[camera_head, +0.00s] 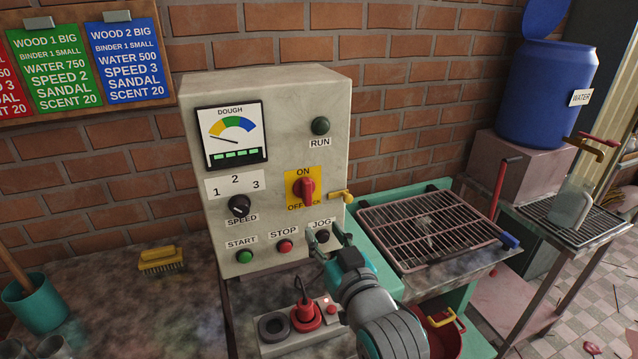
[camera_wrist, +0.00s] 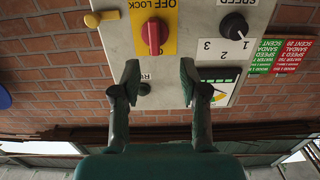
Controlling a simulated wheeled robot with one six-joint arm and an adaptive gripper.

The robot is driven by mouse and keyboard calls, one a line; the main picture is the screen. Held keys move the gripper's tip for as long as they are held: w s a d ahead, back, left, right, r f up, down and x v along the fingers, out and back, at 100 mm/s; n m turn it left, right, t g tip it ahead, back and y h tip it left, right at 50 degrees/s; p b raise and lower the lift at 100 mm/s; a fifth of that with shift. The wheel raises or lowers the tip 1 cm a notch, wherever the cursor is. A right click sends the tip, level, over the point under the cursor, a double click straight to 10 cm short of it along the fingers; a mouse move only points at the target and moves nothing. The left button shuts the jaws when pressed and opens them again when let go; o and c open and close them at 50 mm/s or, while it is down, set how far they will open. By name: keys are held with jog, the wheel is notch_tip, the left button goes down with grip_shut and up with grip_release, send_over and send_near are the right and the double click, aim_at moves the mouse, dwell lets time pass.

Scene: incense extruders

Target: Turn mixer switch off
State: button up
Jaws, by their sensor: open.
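The mixer switch (camera_head: 306,189) is a red rotary knob on a yellow plate marked ON above and OFF below, on the grey control box (camera_head: 270,100). Its red handle stands upright in line with the ON mark. My gripper (camera_head: 327,237) is open and empty, in front of the lower right of the panel, below the switch and near the JOG button. In the wrist view, which shows the panel upside down, the red switch (camera_wrist: 154,36) lies beyond the two spread fingers of my gripper (camera_wrist: 160,72). Nothing is between the fingers, and I see no contact with the switch.
The speed knob (camera_head: 239,206), green START button (camera_head: 244,256), red STOP button (camera_head: 285,246) and RUN light (camera_head: 320,126) share the panel. A yellow handle (camera_head: 340,197) juts from the box's right side. A wire rack (camera_head: 430,225) stands to the right.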

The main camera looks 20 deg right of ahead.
aim_at(309, 188)
jog(key=w+r, duration=0.1)
jog(key=w, duration=0.3)
jog(key=w+r, duration=0.1)
jog(key=w, duration=0.3)
jog(key=w+d, duration=0.1)
jog(key=w, duration=0.3)
jog(key=shift+w+r, duration=0.25)
jog(key=shift+r, duration=0.15)
jog(key=shift+c, duration=0.3)
grip_shut()
